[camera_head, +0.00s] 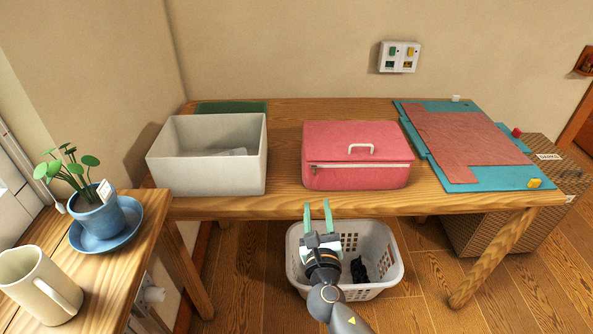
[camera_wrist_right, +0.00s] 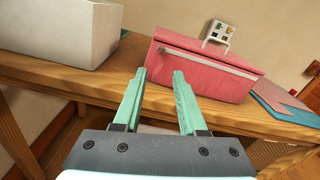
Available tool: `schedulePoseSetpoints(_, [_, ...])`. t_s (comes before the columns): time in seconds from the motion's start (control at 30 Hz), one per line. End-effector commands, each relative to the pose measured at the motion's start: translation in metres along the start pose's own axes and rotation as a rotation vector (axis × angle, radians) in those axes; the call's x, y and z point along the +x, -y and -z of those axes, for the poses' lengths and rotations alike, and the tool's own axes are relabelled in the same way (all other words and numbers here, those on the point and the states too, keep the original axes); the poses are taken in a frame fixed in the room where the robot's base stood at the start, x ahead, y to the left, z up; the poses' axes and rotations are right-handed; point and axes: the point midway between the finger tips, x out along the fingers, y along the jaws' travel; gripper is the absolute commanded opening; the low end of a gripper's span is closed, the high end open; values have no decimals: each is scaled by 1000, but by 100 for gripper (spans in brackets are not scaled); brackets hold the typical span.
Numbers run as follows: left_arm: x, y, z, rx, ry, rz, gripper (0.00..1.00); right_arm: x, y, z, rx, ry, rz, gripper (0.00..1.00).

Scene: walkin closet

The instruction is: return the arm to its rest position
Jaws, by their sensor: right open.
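My right gripper (camera_head: 318,213) comes in from the bottom of the head view. Its two green fingers are apart and hold nothing. It is in front of the wooden table's (camera_head: 284,205) front edge and over the white laundry basket (camera_head: 385,262). In the right wrist view the open fingers (camera_wrist_right: 159,80) point toward the table edge and the pink box (camera_wrist_right: 200,67). The fingers look apart from the box. My left gripper is not in view.
The pink zippered box (camera_head: 357,176) and a white open bin (camera_head: 208,172) stand on the table. A teal mat (camera_head: 516,178) lies at right. A side table holds a potted plant (camera_head: 100,219) and a cream mug (camera_head: 30,285). A woven box (camera_head: 480,235) stands on the floor.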

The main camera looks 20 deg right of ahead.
Motion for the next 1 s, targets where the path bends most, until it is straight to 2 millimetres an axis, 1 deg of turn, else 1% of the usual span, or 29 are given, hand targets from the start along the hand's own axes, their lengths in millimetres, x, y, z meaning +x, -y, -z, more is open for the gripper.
schedulePoseSetpoints(0.1, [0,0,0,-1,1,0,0,0,0,1,7,-3,-1,41])
schedulePoseSetpoints(0.17, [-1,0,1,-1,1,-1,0,-2,1,5,42,-18,-5,41])
schedulePoseSetpoints(0.27, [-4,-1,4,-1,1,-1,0,-13,2,24,207,-88,-19,41])
schedulePoseSetpoints(0.37, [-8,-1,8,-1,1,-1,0,-34,3,55,510,-210,-25,41])
schedulePoseSetpoints(0.4, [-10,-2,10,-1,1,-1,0,-44,4,69,657,-268,-16,41])
schedulePoseSetpoints(0.47, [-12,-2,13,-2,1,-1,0,-62,5,88,885,-356,10,41])
schedulePoseSetpoints(0.5, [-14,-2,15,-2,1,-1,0,-75,5,100,1038,-414,38,41])
schedulePoseSetpoints(0.57, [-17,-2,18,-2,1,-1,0,-94,5,115,1266,-495,91,41])
schedulePoseSetpoints(0.6, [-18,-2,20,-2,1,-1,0,-108,5,124,1418,-547,137,41])
schedulePoseSetpoints(0.67, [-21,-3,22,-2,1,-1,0,-128,6,136,1644,-619,218,41])
schedulePoseSetpoints(0.7, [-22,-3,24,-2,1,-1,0,-142,7,142,1793,-661,282,41])
schedulePoseSetpoints(0.77, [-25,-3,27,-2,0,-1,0,-163,7,150,2012,-720,392,41])
schedulePoseSetpoints(0.8, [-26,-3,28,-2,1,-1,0,-176,8,154,2152,-750,471,41])
schedulePoseSetpoints(0.9, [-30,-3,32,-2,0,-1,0,-205,10,160,2461,-798,678,41])
schedulePoseSetpoints(1.0, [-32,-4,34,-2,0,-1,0,-226,13,162,2690,-813,866,41])
